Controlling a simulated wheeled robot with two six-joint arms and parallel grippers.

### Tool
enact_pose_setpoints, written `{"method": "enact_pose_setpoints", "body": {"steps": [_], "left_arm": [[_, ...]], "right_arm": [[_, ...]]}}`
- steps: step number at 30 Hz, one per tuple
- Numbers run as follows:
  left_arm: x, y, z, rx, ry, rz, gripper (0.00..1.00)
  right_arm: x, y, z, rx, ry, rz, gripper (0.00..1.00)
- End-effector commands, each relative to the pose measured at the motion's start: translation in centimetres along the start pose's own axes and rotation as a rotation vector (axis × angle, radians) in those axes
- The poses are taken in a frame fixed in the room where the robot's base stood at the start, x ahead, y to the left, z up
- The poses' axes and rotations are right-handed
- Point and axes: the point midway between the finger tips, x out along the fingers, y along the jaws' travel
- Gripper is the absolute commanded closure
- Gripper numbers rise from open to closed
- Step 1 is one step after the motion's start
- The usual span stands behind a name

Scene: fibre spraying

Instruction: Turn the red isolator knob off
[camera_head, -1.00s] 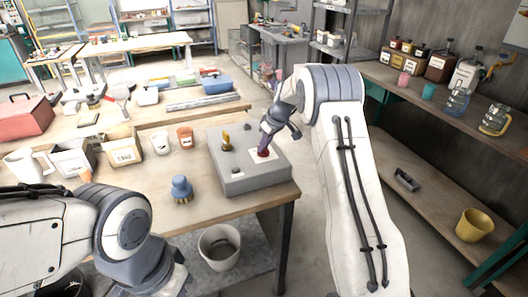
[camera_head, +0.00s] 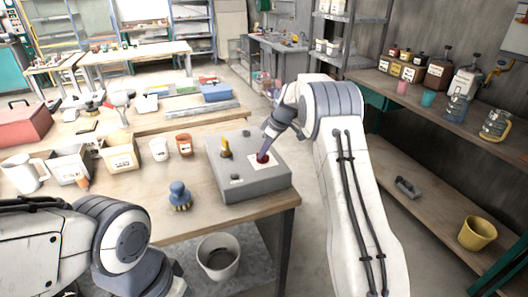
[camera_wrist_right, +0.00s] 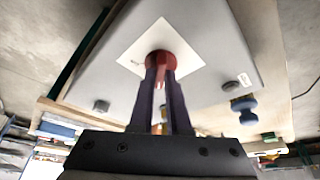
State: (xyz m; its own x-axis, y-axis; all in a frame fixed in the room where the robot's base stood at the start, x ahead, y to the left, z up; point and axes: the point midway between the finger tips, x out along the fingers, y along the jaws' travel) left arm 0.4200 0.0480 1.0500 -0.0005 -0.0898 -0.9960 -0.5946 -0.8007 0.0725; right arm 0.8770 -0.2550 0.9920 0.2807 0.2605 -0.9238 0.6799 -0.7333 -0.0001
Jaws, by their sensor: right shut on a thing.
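The red isolator knob (camera_wrist_right: 160,62) sits on a white square plate (camera_wrist_right: 187,50) on top of a grey box in the right wrist view. In the head view the knob (camera_head: 263,158) is partly hidden by my right gripper (camera_head: 265,150). In the right wrist view my right gripper's dark fingers (camera_wrist_right: 161,78) are shut on the knob, one on each side. The grey box (camera_head: 255,185) stands at the right end of the workbench. My left arm shows at the lower left of the head view; its fingers are out of frame.
A yellow-handled lever (camera_head: 226,149) stands on the box's left part. A blue brush (camera_head: 180,195), two small cups and several bins stand left of the box. A white bucket (camera_head: 218,257) is below the bench. A yellow bucket (camera_head: 477,233) sits on the right shelf.

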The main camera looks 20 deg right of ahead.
Motion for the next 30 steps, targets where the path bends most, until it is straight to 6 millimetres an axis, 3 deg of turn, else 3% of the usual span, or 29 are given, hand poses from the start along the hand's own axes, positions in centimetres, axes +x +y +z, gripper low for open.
{"method": "enact_pose_setpoints", "body": {"steps": [1, 2, 3, 4, 16, 30], "left_arm": [[0.0, 0.0, 0.0, 0.0, 0.0, 0.0, 1.0], [0.0, 0.0, 0.0, 0.0, 0.0, 0.0, 1.0], [0.0, 0.0, 0.0, 0.0, 0.0, 0.0, 1.0], [0.0, 0.0, 0.0, 0.0, 0.0, 0.0, 1.0], [0.2, 0.0, 0.0, 0.0, 0.0, 0.0, 1.0], [1.3, -0.1, 0.1, 0.0, 0.0, 0.0, 1.0]], "right_arm": [[0.0, 0.0, 0.1, -0.002, -0.002, 0.0, 1.0], [0.0, 0.0, 0.1, -0.002, -0.002, 0.0, 0.74], [0.0, 0.0, 0.1, -0.002, -0.002, 0.0, 0.58], [0.0, 0.0, 0.1, -0.001, -0.002, 0.0, 0.55], [-0.7, 0.0, 0.0, 0.0, 0.0, 0.002, 0.55], [-9.1, 0.1, 0.1, 0.0, 0.0, 0.003, 0.55]]}}
